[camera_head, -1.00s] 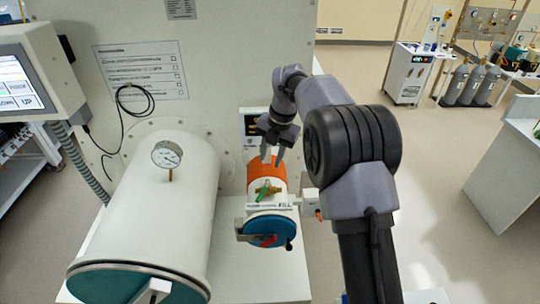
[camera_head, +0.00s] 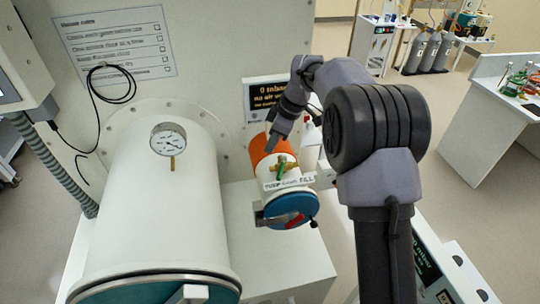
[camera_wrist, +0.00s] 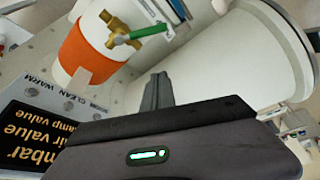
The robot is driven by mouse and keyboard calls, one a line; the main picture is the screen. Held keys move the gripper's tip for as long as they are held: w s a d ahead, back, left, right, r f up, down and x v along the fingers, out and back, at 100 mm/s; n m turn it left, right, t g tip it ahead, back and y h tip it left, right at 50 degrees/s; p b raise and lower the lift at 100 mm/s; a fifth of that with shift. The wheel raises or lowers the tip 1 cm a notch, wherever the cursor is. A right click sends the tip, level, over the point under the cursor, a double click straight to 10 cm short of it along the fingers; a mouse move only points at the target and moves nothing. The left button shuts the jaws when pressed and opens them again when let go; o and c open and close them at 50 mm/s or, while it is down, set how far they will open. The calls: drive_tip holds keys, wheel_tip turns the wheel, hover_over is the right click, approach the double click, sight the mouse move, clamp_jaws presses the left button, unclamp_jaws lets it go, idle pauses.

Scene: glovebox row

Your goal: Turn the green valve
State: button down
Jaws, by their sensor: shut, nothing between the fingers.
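The green valve (camera_head: 281,166) is a green lever on a brass fitting, on top of a small orange and white cylinder (camera_head: 262,146) beside the large white cylinder. In the wrist view the green lever (camera_wrist: 148,32) is at the upper middle, with its brass body (camera_wrist: 116,30) left of it. My gripper (camera_head: 273,146) is shut and empty, pointing down just behind and above the valve in the head view. In the wrist view its fingers (camera_wrist: 157,88) are together, below the lever and apart from it in the picture.
The large white cylinder (camera_head: 150,215) with a dial gauge (camera_head: 168,141) stands left of the valve. A blue round door (camera_head: 290,210) closes the small cylinder's front. A black sign (camera_head: 268,96) is on the wall behind. A bench (camera_head: 490,115) stands at the right.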

sight(282, 168)
drive_tip(key=f, duration=0.2)
drive_tip(key=d+f+p, duration=0.1)
drive_tip(key=f, duration=0.2)
drive_tip(key=f+p, duration=0.1)
drive_tip(key=f, duration=0.2)
drive_tip(key=shift+s+d+f, duration=0.1)
drive_tip(key=shift+d+f, duration=0.15)
drive_tip(key=shift+d, duration=0.2)
